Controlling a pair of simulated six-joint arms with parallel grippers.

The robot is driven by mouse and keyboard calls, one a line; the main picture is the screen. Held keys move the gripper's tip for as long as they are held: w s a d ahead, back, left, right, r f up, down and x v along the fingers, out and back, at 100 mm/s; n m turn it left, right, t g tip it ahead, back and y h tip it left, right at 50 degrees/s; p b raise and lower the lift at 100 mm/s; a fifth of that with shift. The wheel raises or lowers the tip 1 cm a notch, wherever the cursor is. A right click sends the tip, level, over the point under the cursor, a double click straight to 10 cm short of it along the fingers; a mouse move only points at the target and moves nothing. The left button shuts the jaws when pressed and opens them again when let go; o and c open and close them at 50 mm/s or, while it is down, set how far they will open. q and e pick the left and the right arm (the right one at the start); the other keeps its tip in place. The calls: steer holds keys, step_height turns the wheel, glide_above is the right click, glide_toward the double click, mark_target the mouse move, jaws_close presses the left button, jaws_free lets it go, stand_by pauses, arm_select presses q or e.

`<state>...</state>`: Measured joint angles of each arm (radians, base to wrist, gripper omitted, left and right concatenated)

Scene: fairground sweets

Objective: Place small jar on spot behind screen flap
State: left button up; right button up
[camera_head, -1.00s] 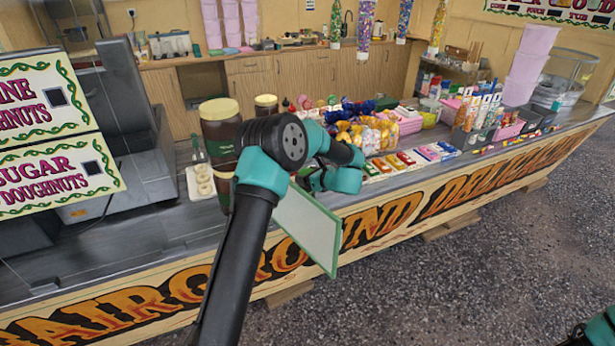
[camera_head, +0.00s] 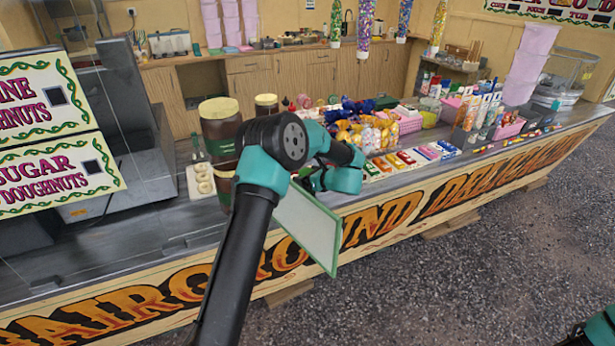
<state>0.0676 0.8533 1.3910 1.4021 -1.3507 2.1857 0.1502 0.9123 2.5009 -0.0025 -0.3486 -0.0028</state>
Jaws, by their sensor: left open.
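A large brown jar with a cream lid (camera_head: 220,125) stands on the counter left of centre. A smaller cream-lidded jar (camera_head: 266,104) stands behind it to the right; its lower part is hidden by my left arm. I cannot tell whether this is the task's small jar. A pale panel with a green edge (camera_head: 308,230), perhaps the screen flap, slants at the counter's front edge below my left wrist. My left gripper (camera_head: 310,178) is open above this panel, mostly hidden by my own arm. The spot behind the panel is not visible.
Bagged sweets (camera_head: 365,135) and several small boxes (camera_head: 395,162) crowd the counter right of my left wrist. A tray of doughnuts (camera_head: 201,181) lies to the left. Doughnut signs (camera_head: 55,140) stand at the far left.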

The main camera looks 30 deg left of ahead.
arm_select(q)
steer(key=v, duration=1.7)
steer(key=shift+d, duration=0.2)
